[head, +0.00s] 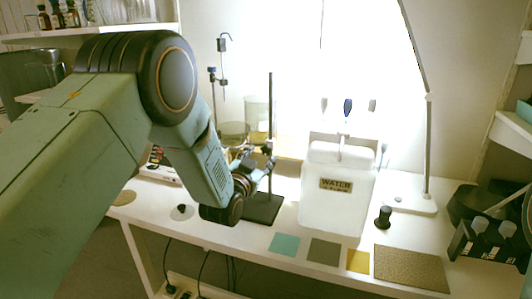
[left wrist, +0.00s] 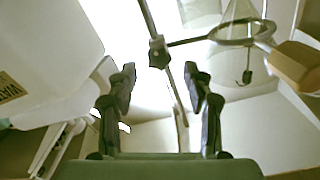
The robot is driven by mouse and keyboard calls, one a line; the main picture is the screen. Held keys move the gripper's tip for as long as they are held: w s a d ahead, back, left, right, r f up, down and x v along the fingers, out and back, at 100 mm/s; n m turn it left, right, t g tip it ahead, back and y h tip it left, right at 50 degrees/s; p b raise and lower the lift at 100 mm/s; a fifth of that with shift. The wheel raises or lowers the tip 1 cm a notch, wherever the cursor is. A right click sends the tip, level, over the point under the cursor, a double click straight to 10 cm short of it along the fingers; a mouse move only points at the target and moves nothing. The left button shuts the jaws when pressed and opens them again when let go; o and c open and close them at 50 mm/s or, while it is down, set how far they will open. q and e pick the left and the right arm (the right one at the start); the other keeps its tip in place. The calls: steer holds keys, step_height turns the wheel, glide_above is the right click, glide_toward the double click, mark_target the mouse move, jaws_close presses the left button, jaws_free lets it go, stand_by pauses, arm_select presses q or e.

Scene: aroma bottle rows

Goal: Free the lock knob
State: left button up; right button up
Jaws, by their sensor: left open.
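A ring stand with a dark upright rod (head: 270,110) and a flat dark base (head: 262,210) stands on the white bench. In the left wrist view, a small dark clamp block (left wrist: 158,53) sits on the rod; the lock knob cannot be told apart from it. An arm runs right from the block to a ring (left wrist: 243,30) around a clear glass vessel. My left gripper (head: 264,162) is beside the rod, partly hidden by its own wrist. In the wrist view its fingers (left wrist: 160,88) are apart and empty, with the rod appearing between them, beyond or level with the tips.
A white WATER container (head: 337,203) stands close right of the stand. A black knobbed piece (head: 383,217), a lamp (head: 413,203) and a dark bottle caddy (head: 488,240) are farther right. Flat coloured squares (head: 284,244) lie along the front edge.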

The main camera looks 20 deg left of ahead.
mark_target(266, 150)
arm_select(q)
steer(key=shift+w+a+f, duration=0.15)
steer(key=shift+w, duration=0.25)
steer(key=shift+w+a+f, duration=0.1)
steer(key=shift+w, duration=0.65)
steer(key=shift+w+d+r, duration=0.2)
steer(key=shift+d+r, duration=0.3)
steer(key=shift+d, duration=0.1)
steer(key=shift+w, duration=0.15)
steer(key=shift+w+a+f, duration=0.4)
steer(key=shift+w+a, duration=0.05)
steer(key=shift+s+d+r, duration=0.3)
steer(key=shift+d+r, duration=0.05)
steer(key=shift+d, duration=0.1)
steer(key=c, duration=0.3)
steer(key=shift+w+a+f, duration=0.2)
steer(key=shift+a, duration=0.1)
steer(key=c, duration=0.5)
steer(key=shift+d, duration=0.1)
jaws_close()
